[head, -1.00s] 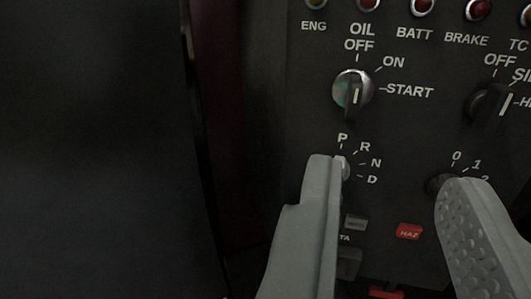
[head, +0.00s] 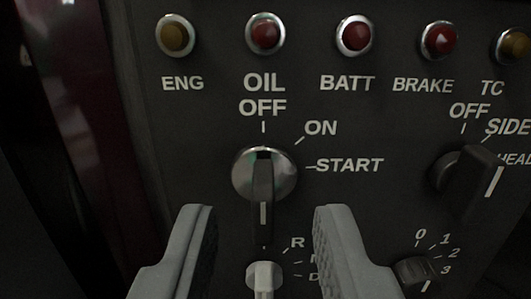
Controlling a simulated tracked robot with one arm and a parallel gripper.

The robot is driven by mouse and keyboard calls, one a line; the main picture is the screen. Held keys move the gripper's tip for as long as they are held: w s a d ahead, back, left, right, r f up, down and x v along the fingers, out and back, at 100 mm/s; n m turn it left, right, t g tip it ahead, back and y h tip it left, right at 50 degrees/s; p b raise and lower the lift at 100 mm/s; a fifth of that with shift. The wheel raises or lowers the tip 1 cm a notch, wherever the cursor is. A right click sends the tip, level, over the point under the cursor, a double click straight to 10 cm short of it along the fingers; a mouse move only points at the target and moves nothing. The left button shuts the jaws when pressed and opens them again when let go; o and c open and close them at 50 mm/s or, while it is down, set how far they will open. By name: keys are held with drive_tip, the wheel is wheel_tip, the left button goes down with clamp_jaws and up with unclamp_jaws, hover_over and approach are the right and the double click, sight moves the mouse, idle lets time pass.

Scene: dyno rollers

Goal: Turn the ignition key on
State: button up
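The ignition key (head: 263,208) is a dark handle in a round silver switch (head: 282,172) on the black panel. Its handle stands upright in the picture, in line with the OFF mark above. ON and START are printed to the upper right and right of the switch. My gripper (head: 264,222) is open, with its two grey fingers left and right of the lower part of the key. Gaps show on both sides, and the fingers hold nothing.
A row of warning lamps, such as the OIL lamp (head: 265,34), runs above. A light switch knob (head: 467,182) is to the right, with a numbered knob (head: 414,272) below it. A gear selector (head: 263,279) lies below the key, between the fingers. A dark red strip (head: 80,60) is at left.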

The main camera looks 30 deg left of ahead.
sight(265, 204)
drive_tip(key=shift+b+x, duration=0.3)
drive_tip(key=shift+x, duration=1.35)
